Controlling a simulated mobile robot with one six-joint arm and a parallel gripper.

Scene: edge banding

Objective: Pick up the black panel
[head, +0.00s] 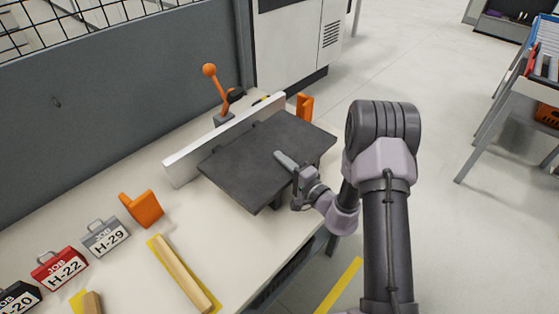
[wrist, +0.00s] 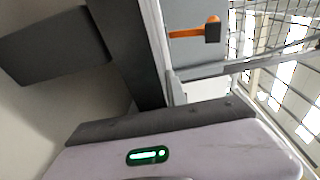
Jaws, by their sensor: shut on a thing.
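The black panel (head: 245,165) lies roughly flat over the pale workbench, its far side along a white upright fence (head: 225,138). My gripper (head: 286,162) is shut on the panel's near edge, with one finger lying on its top face. The other finger is hidden under the panel. I cannot tell whether the panel rests on supports or hangs clear. In the wrist view, my gripper's body with a green light (wrist: 148,155) fills the bottom, and dark grey surfaces (wrist: 130,55) cross the upper left.
An orange-knobbed lever (head: 215,88) stands behind the fence. Orange brackets (head: 141,209) (head: 305,107) sit at either end. Job boxes (head: 105,237) (head: 60,268) and a wooden strip on yellow (head: 182,275) lie at the bench's left. A grey partition (head: 110,100) backs it. Open floor lies right.

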